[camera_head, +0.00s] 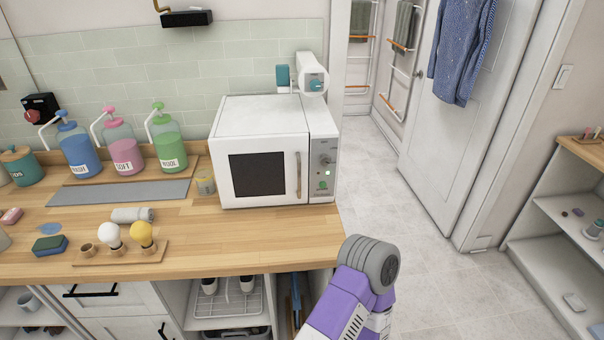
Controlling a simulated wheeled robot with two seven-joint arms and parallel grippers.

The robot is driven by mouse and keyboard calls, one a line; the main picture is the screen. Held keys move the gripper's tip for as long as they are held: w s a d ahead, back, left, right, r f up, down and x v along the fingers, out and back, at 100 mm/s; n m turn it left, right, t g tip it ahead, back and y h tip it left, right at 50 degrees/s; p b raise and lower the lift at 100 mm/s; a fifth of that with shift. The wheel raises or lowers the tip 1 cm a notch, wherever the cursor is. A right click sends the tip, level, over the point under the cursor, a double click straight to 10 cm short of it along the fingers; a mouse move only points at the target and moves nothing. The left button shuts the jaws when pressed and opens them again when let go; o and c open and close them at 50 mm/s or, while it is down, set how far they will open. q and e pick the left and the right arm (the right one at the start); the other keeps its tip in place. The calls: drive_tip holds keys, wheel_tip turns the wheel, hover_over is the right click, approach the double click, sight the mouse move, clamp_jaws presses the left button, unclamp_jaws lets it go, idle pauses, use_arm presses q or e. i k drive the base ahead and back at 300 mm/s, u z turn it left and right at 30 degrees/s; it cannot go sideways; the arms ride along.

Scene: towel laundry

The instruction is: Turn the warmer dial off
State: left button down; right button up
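The warmer (270,165) is a white box on the right end of the wooden counter. Its dark-windowed door (257,174) looks shut and has a vertical handle (299,175). The dial (325,160) is a small round knob on the narrow panel right of the door. Below the dial are a small lit green light (327,173) and a green button (323,185). The dial's exact setting is too small to read. Neither gripper is in view; only a purple and grey link of my arm shows at the bottom, in front of the counter's right end.
A white and teal object (312,78) stands at the warmer's top right. Blue, pink and green pump bottles (170,145) stand left of it. A small jar (205,183) is beside its left side. Floor at right is clear.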

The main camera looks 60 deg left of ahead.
sight(326, 160)
drive_tip(key=k, duration=0.3)
drive_tip(key=u, duration=1.05)
